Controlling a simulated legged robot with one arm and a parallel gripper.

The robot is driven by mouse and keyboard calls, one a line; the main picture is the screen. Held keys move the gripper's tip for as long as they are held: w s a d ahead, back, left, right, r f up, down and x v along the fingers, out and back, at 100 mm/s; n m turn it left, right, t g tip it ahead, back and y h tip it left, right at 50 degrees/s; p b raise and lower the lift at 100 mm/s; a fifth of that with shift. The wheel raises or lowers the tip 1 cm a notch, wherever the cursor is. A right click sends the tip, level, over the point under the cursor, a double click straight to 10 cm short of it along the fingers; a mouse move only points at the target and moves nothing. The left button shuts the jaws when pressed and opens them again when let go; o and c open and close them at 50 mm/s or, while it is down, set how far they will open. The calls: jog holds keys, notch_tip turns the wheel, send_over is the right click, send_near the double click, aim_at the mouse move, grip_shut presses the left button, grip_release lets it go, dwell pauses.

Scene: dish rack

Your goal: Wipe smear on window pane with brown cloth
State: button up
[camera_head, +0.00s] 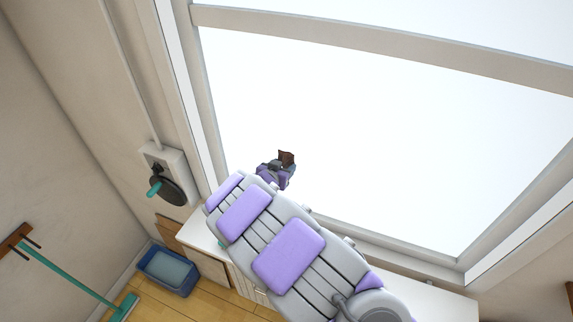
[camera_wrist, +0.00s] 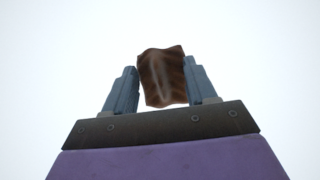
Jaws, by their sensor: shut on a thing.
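A brown cloth (camera_wrist: 162,77) is gripped between the two grey fingers of my gripper (camera_wrist: 164,88) in the wrist view. It hangs creased and sticks out past the fingertips. In the head view the cloth (camera_head: 287,158) shows small at the tip of my gripper (camera_head: 283,165), against the bright lower-left part of the window pane (camera_head: 390,130). I cannot tell whether the cloth touches the glass. The pane looks plain white, and I see no smear on it in either view.
A white counter (camera_head: 199,236) runs under the window frame (camera_head: 205,110).

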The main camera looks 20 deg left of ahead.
jog(key=shift+a, duration=0.15)
jog(key=s, duration=0.5)
jog(key=shift+s+a+f, duration=0.1)
jog(key=shift+s, duration=0.25)
jog(key=shift+a, duration=0.1)
dwell(0.4)
jog(key=s, duration=0.3)
jog(key=shift+a, duration=0.1)
